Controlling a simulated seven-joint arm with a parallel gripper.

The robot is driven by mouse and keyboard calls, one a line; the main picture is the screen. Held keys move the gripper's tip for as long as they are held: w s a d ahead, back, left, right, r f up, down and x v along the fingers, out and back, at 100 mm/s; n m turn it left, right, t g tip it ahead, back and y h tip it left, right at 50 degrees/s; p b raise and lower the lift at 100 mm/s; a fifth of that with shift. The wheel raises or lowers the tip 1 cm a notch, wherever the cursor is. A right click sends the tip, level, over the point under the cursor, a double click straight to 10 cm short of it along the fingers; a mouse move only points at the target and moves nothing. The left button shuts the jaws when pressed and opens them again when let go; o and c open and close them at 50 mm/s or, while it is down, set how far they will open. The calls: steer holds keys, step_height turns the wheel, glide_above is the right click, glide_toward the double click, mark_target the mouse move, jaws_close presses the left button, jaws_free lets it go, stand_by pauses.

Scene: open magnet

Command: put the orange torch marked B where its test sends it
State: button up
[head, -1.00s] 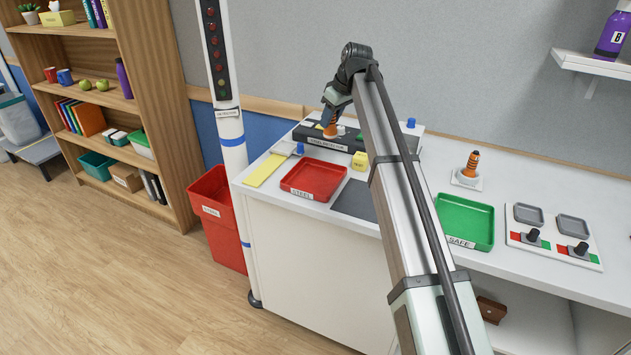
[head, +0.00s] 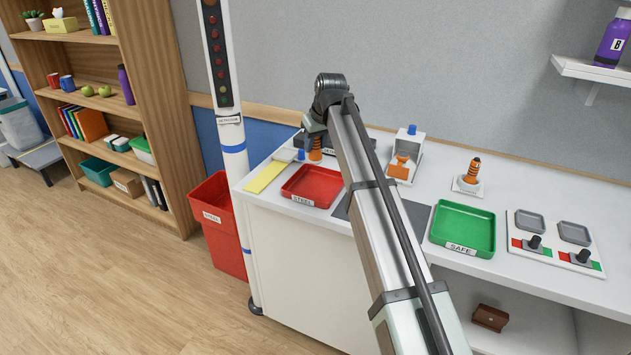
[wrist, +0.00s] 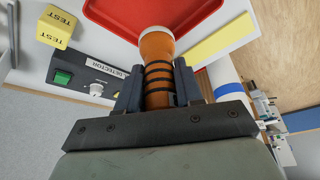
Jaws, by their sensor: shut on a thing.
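My gripper (wrist: 158,88) is shut on an orange torch (wrist: 157,62) with black bands, its pale end pointing away from the gripper. In the head view the torch (head: 316,150) hangs behind the red tray (head: 312,184) labelled STEEL, in front of the dark detector box. The red tray (wrist: 150,18) also shows in the wrist view, beyond the torch. The detector (wrist: 90,75) has a green switch, with a yellow TEST block (wrist: 56,27) beside it. The green tray (head: 464,228) labelled SAFE is empty. No letter B is readable on the held torch.
A second orange, black-banded torch (head: 472,168) stands on a white base. A white device with an orange part (head: 402,167) stands behind the arm. A lamp pole (head: 220,60) and red bin (head: 220,225) stand left. A switch panel (head: 556,240) lies right.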

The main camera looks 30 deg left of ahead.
steer(key=shift+f, duration=4.7)
steer(key=shift+f, duration=0.1)
steer(key=o, duration=1.1)
steer(key=v, duration=1.2)
steer(key=shift+a, duration=0.1)
